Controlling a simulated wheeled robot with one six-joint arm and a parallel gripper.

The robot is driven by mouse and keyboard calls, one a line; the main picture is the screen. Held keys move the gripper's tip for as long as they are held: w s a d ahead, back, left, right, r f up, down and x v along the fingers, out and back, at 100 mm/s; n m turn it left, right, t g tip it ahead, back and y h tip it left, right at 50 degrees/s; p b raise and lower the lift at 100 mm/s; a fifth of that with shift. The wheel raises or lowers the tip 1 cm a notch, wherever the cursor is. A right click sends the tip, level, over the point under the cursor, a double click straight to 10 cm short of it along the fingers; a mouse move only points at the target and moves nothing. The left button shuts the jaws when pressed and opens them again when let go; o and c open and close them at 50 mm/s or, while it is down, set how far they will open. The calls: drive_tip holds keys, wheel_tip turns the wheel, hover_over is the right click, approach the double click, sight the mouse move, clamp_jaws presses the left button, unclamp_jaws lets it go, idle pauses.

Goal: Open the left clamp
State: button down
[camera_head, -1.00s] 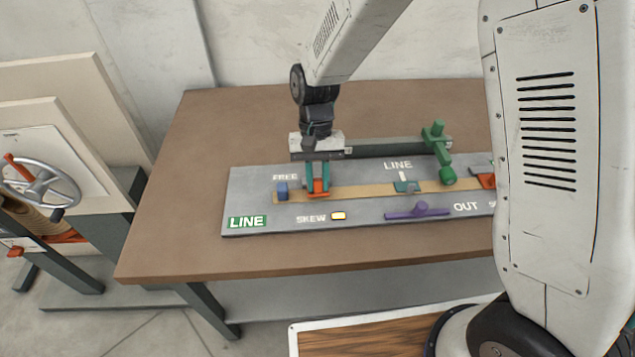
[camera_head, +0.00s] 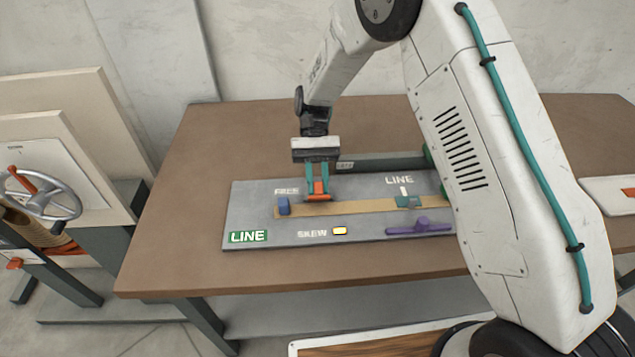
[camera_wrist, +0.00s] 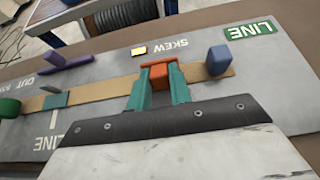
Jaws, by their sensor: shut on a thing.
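The left clamp is an orange block (camera_head: 318,188) near the left end of the tan strip (camera_head: 350,207) on the grey panel (camera_head: 270,228). My gripper (camera_head: 317,186) reaches down over it, its two teal fingers on either side of the block. In the wrist view the orange clamp (camera_wrist: 158,74) sits between the fingertips (camera_wrist: 157,80), and the gripper is shut on it. The fingers hide the sides of the clamp.
A blue block (camera_head: 284,206) stands just left of the clamp. A teal marker (camera_head: 408,202) and a purple lever (camera_head: 420,226) are to the right. A green-grey bar (camera_head: 380,162) runs behind. A lit yellow lamp (camera_head: 340,231) is beside SKEW. My arm hides the panel's right end.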

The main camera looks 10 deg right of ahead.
drive_tip(key=shift+w, duration=0.1)
idle(0.4)
drive_tip(key=c, duration=1.3)
unclamp_jaws()
drive_tip(key=v, duration=0.7)
drive_tip(key=shift+w+r, duration=0.1)
drive_tip(key=shift+w, duration=0.3)
